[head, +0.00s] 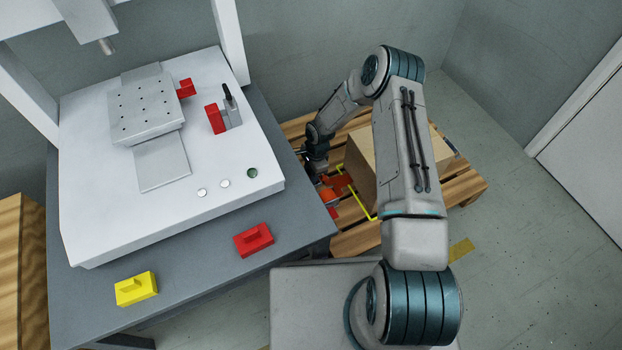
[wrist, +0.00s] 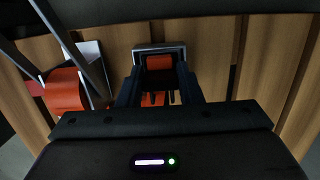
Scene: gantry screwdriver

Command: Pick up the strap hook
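My gripper (head: 316,166) reaches down beside the table, low over the wooden pallet. In the wrist view its two dark fingers (wrist: 160,85) stand apart, one on each side of an orange piece with a grey frame (wrist: 160,62), which looks like the strap hook. Small gaps seem to show beside the orange piece, and I see no clear contact. A larger orange part (wrist: 65,92) with grey bars lies to the left in the wrist view. In the head view, orange-red parts (head: 331,192) show below my gripper, partly hidden by my arm.
The pallet (head: 360,238) carries a cardboard box (head: 366,172) and a yellow strap (head: 357,200) close to my gripper. The grey table (head: 200,275) is at the left, with a white machine bed (head: 100,215), a red block (head: 253,240) and a yellow block (head: 136,289).

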